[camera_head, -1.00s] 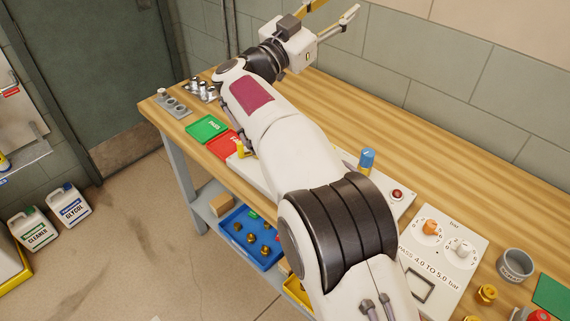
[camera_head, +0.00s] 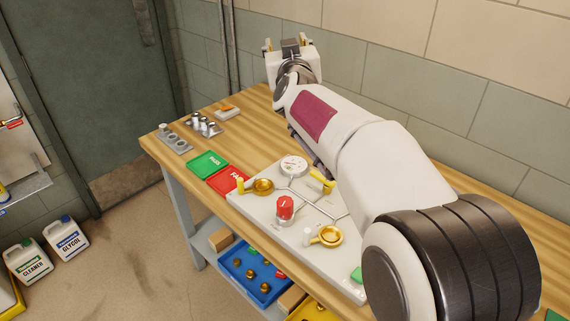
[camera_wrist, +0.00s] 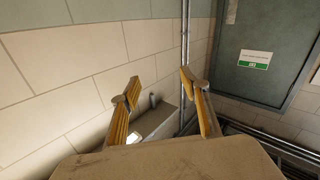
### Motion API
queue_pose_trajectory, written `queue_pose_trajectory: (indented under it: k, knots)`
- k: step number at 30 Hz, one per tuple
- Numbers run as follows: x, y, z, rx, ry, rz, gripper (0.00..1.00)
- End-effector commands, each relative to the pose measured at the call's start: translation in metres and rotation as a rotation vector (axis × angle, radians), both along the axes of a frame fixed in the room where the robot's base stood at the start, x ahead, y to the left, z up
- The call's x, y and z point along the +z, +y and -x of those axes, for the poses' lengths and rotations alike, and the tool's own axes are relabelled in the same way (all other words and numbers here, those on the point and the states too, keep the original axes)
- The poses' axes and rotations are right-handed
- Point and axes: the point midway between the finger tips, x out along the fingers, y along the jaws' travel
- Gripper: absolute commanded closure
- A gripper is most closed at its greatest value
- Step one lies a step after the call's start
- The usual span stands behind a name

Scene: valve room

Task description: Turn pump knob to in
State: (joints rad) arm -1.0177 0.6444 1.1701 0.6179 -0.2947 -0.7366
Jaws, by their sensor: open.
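A red knob (camera_head: 285,207) stands on a white panel (camera_head: 262,217) on the bench in the head view. No label that reads pump or in is legible, so I cannot tell which control is the pump knob. The dial panel seen earlier is hidden behind my arm. My gripper (camera_wrist: 160,82) is open and empty in the wrist view, its yellow-padded fingers spread towards the wall. In the head view my gripper (camera_head: 284,44) is raised beyond the bench's far side, away from the panel, with its fingers mostly hidden.
The white panel also bears a round gauge (camera_head: 293,166) and brass valves (camera_head: 263,186). Green (camera_head: 207,164) and red (camera_head: 226,179) trays lie beside it. The tiled wall (camera_wrist: 70,75) is close to my gripper.

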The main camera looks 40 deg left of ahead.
Motion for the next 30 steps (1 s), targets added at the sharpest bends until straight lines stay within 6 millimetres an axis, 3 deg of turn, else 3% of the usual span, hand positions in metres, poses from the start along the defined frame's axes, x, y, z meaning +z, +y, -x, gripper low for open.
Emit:
queue_pose_trajectory:
  k: [8, 14, 24, 30]
  knots:
    - [-0.06, -0.005, 0.03, 0.139, 0.127, 0.213, 0.54]
    - [-0.112, -0.022, 0.057, 0.21, 0.239, 0.383, 0.54]
    - [-0.205, -0.076, 0.102, 0.263, 0.462, 0.696, 0.54]
    - [-0.245, -0.117, 0.123, 0.245, 0.596, 0.861, 0.54]
